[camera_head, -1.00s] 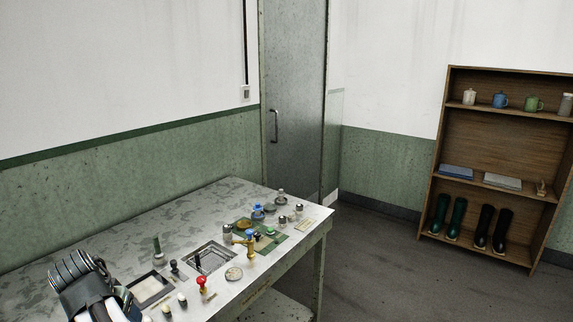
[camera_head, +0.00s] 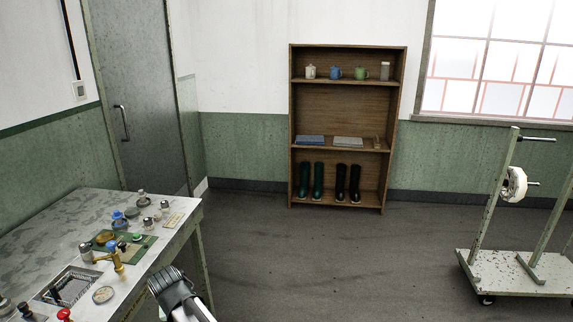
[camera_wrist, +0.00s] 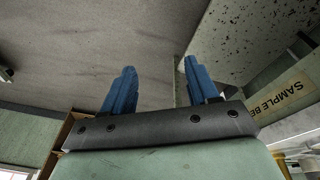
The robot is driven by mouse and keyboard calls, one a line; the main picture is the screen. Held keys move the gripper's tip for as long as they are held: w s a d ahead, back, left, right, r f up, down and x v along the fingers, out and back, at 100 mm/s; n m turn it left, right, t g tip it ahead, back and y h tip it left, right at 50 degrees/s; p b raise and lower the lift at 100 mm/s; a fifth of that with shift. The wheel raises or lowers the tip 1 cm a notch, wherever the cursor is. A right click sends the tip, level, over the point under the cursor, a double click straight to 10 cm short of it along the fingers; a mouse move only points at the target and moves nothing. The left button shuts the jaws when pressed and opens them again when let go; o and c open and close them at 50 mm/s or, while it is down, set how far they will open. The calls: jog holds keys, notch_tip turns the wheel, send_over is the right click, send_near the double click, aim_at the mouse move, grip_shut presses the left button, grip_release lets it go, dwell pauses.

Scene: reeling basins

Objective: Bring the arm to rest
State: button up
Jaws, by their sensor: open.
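In the wrist view, my gripper (camera_wrist: 158,72) shows two blue fingers set well apart, with nothing between them. Grey floor lies behind the fingers. In the head view, a dark ribbed part of my arm (camera_head: 175,290) shows low in the picture, just right of the table's front edge. The fingers cannot be made out there. The speckled table (camera_head: 50,222) stands at the left, and no object is seen held.
Jars, bottles and a red-topped item (camera_head: 64,314) stand on the table near a green mat (camera_head: 148,241). A wooden shelf (camera_head: 345,93) stands at the back. A wheeled rack (camera_head: 530,275) is at the right. The floor between is clear.

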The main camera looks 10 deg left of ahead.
jog(key=w+d+f+m, duration=0.1)
jog(key=w+d+f, duration=0.2)
jog(key=d, duration=0.6)
jog(key=w+d+f+g, duration=0.1)
jog(key=w+d+f, duration=0.2)
jog(key=d, duration=0.5)
jog(key=w+d+f+m, duration=0.1)
jog(key=w+d+f, duration=0.2)
jog(key=d, duration=0.6)
jog(key=s+d+f+m, duration=0.1)
jog(key=s+d+f, duration=0.15)
jog(key=d, duration=0.65)
jog(key=s+d+f+m+g, duration=0.1)
jog(key=d+f, duration=0.2)
jog(key=d, duration=0.6)
jog(key=s+d+f+m, duration=0.1)
jog(key=d+f, duration=0.2)
jog(key=d, duration=0.6)
jog(key=s+f+g, duration=0.3)
jog(key=s+f, duration=0.7)
jog(key=s, duration=0.5)
jog(key=s+f+g, duration=0.4)
jog(key=s+f, duration=0.6)
jog(key=s, duration=0.4)
jog(key=shift+s+a+f, duration=0.15)
jog(key=shift+s+f, duration=0.15)
jog(key=shift+s, duration=0.1)
